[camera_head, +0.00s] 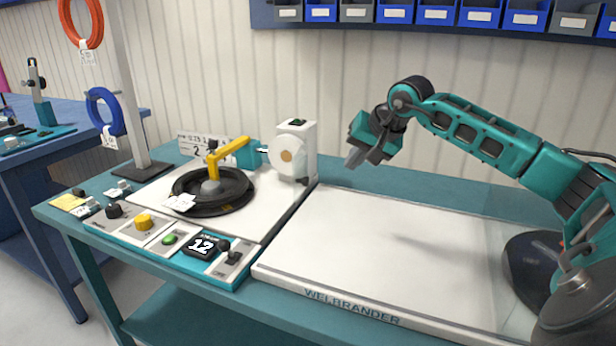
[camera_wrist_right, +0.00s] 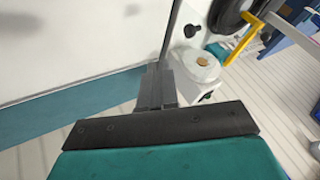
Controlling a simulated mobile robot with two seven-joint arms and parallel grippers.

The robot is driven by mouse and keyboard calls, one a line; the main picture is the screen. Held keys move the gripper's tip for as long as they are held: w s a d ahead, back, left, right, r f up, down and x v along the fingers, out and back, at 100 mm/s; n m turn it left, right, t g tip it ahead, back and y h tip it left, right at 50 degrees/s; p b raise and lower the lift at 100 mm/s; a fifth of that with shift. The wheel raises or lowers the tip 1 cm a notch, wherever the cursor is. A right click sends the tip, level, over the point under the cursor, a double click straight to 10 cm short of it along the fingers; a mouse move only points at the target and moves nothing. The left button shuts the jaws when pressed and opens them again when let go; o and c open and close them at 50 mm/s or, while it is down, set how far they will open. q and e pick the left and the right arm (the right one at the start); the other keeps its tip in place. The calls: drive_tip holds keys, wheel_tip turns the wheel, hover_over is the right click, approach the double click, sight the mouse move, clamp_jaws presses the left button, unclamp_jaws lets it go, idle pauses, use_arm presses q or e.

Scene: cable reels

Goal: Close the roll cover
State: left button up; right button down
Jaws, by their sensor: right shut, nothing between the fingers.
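A white upright housing (camera_head: 303,165) stands at the back of the machine and carries a white roll (camera_head: 287,141) with a tan core on its front. The roll also shows in the right wrist view (camera_wrist_right: 187,69), on its housing. I cannot make out a separate roll cover or tell its position. My right gripper (camera_head: 354,160) is shut and empty, hanging to the right of the housing, apart from it and above the white board. Its closed fingers also show in the right wrist view (camera_wrist_right: 156,88). My left gripper is not in view.
A black cable coil (camera_head: 240,197) lies on the turntable beneath a yellow arm (camera_head: 226,151). A control panel with a counter (camera_head: 201,246) is in front. The white board (camera_head: 390,255) is clear. A post with hanging coils (camera_head: 127,80) stands left; blue bins (camera_head: 437,14) hang above.

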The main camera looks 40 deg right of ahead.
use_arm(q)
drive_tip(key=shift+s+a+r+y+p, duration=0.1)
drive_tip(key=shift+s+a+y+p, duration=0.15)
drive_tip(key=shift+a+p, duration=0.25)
use_arm(e)
drive_tip(key=w+a+f, duration=0.2)
drive_tip(key=w+f, duration=0.5)
drive_tip(key=w, duration=0.1)
drive_tip(key=shift+w+a, duration=0.25)
drive_tip(key=shift+w+f, duration=0.1)
